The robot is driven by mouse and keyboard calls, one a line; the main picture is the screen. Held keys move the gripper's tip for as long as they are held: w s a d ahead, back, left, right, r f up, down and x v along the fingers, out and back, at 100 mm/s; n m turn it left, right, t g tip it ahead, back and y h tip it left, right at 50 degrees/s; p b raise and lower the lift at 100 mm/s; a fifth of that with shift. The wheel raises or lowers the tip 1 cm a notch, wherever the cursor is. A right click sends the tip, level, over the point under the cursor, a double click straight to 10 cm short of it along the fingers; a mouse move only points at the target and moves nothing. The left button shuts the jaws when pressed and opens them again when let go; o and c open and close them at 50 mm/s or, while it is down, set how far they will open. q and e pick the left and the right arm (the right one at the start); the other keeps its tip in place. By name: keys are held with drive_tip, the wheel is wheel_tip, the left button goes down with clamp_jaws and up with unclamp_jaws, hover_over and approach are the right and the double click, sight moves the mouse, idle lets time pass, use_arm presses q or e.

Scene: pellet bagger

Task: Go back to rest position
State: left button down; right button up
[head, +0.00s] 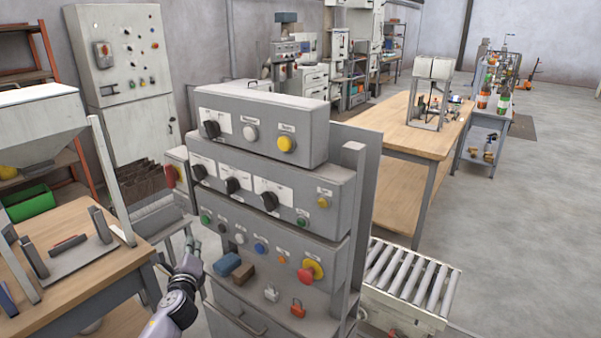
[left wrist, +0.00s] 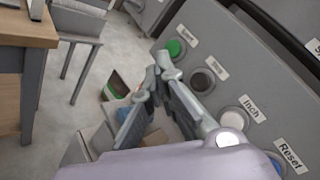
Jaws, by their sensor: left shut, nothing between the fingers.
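My left gripper (head: 191,245) is at the left edge of a grey control panel (head: 345,225) in the head view, near the lower row of buttons. Its fingers are together and empty in the left wrist view (left wrist: 160,66). The green button (left wrist: 175,47), dark button (left wrist: 202,81), white Inch button (left wrist: 233,119) and blue button (left wrist: 274,166) lie to the right of the fingers there. I cannot tell whether the fingertips touch the panel. My right gripper is not in view.
A wooden table (head: 95,275) with a metal fixture stands at left. A roller conveyor (head: 410,280) is right of the panel. A blue block (head: 227,264) and brown block (head: 241,275) sit low on the panel front. Open floor (head: 520,230) lies at right.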

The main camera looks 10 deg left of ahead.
use_arm(q)
drive_tip(key=s+d+f+n+g+h, duration=0.1)
drive_tip(key=s+d+f+n+g, duration=0.2)
drive_tip(key=s+f, duration=0.65)
drive_tip(key=s+d+f+n+g+h, duration=0.2)
drive_tip(key=s+f+n, duration=0.15)
drive_tip(key=f, duration=1.15)
drive_tip(key=s+d+f+n+g+h, duration=0.1)
drive_tip(key=s+d+f+n+g, duration=0.15)
drive_tip(key=s+f, duration=0.7)
drive_tip(key=s+d+f+n+g+h, duration=0.1)
drive_tip(key=s+f, duration=0.5)
drive_tip(key=s, duration=0.6)
drive_tip(key=s+d+f+n+g+h, duration=0.1)
drive_tip(key=s+d+f+n+g, duration=0.3)
drive_tip(key=s+d+f, duration=0.3)
drive_tip(key=s+d+f+n+g, duration=0.2)
drive_tip(key=s+d+f+n, duration=0.3)
drive_tip(key=s, duration=1.1)
wheel_tip(320, 180, down, 2)
drive_tip(key=shift+s+f+h, duration=0.15)
drive_tip(key=shift+s+h, duration=0.2)
drive_tip(key=shift+h, duration=0.05)
drive_tip(key=shift+w, duration=0.15)
